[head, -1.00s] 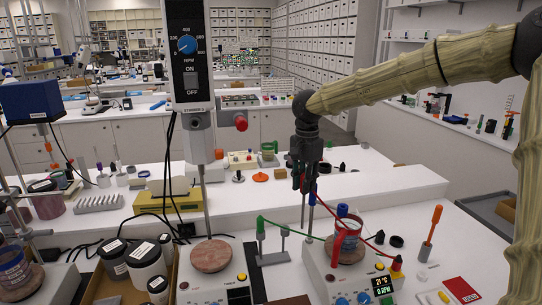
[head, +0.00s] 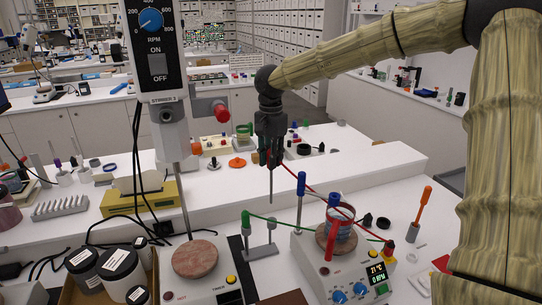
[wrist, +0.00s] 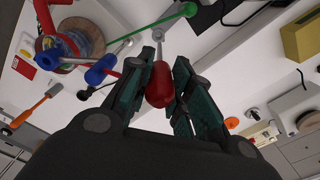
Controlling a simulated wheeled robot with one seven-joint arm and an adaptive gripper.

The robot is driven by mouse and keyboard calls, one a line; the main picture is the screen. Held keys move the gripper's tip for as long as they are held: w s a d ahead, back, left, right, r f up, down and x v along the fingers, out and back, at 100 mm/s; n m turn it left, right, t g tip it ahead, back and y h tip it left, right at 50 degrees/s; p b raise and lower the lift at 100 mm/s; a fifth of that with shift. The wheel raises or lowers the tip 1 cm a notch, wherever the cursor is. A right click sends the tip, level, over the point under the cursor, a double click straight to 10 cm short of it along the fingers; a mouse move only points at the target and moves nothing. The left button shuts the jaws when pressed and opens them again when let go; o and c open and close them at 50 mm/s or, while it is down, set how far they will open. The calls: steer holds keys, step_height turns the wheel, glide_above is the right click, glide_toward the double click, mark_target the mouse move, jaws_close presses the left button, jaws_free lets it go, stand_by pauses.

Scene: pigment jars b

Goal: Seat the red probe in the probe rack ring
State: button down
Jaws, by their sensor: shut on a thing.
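My gripper (head: 271,150) is shut on the red probe (wrist: 160,84), which hangs upright with its thin metal shaft pointing down. In the head view the handle (head: 268,158) is mostly hidden by the fingers. The shaft tip shows just above the right post of the grey probe rack (head: 262,251) and looks apart from it. The ring itself is too small to make out. A green probe (head: 246,219) stands at the rack's left post. A blue-handled probe (head: 301,184) stands upright to the right, and also shows in the wrist view (wrist: 101,70).
A hotplate (head: 325,270) with a jar (head: 341,222) on top stands right of the rack. Red and green cables run to it. A stirrer stand (head: 192,150) with its plate is on the left.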

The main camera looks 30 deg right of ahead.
mark_target(271, 179)
steer(key=shift+s+f, duration=0.4)
steer(key=shift+f, duration=0.15)
steer(key=shift+w+f+b, duration=0.2)
steer(key=shift+f+b, duration=0.1)
steer(key=shift+f, duration=0.8)
steer(key=shift+s+f, duration=0.15)
steer(key=shift+f, duration=0.95)
steer(key=shift+p, duration=1.55)
